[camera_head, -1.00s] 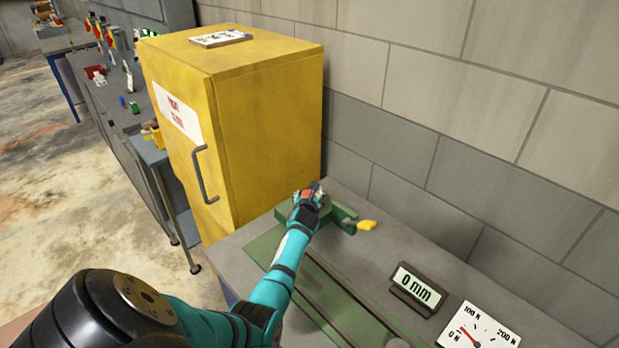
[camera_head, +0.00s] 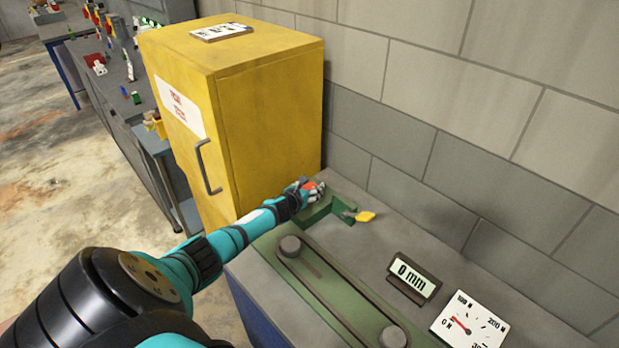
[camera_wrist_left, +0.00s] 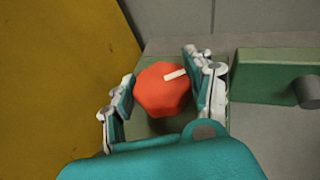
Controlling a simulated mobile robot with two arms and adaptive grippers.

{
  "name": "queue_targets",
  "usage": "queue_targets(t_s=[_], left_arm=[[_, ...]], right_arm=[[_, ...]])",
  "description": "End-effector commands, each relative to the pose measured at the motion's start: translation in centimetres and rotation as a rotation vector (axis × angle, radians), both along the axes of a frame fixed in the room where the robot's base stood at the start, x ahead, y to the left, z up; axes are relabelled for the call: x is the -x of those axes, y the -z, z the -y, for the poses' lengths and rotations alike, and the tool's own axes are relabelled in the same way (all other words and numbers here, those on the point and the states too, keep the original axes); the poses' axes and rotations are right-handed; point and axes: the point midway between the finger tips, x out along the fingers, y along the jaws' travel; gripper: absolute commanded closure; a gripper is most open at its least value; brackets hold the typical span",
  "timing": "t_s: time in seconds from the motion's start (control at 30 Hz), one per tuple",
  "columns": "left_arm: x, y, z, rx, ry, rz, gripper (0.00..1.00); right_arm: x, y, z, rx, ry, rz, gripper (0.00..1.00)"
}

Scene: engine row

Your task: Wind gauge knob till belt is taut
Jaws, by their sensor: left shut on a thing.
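The red-orange knob (camera_wrist_left: 165,90), many-sided with a white mark pointing to the upper right, sits between the fingers in the wrist view. My left gripper (camera_head: 311,190) is shut on it at the far end of the green rig. In the head view the gripper partly hides the knob. The dark belt (camera_head: 344,304) runs around two round pulleys, the far one (camera_head: 290,246) in view. The readout (camera_head: 413,276) shows 0 mm. The dial gauge (camera_head: 470,322) has its red needle near the low end. My right gripper is not in view.
A tall yellow cabinet (camera_head: 262,120) stands close to the left of the knob. A green block (camera_head: 335,208) and a yellow lever tip (camera_head: 366,216) are just right of the gripper. A block wall (camera_head: 420,150) rises behind the bench.

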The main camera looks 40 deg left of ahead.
Motion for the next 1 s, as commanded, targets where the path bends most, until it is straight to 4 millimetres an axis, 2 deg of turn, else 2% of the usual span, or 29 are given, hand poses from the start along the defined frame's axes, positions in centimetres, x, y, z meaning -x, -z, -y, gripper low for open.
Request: queue_targets(t_s=[0.3,0.33,0.5,0.8,1.0], left_arm=[[0.0,-0.1,0.0,0.001,-0.002,0.001,0.79],[0.0,-0.1,-0.1,0.001,-0.002,0.001,0.43],[0.0,-0.1,0.0,0.000,-0.001,0.001,0.22],[0.1,-0.1,0.0,0.000,0.000,0.001,0.22],[1.4,-0.6,0.2,-0.003,0.000,0.000,0.22]], right_arm=[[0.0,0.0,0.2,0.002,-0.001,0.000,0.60],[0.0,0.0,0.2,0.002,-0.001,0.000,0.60],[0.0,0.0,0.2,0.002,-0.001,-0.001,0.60],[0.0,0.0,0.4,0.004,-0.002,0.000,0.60],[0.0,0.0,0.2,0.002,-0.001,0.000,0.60]])
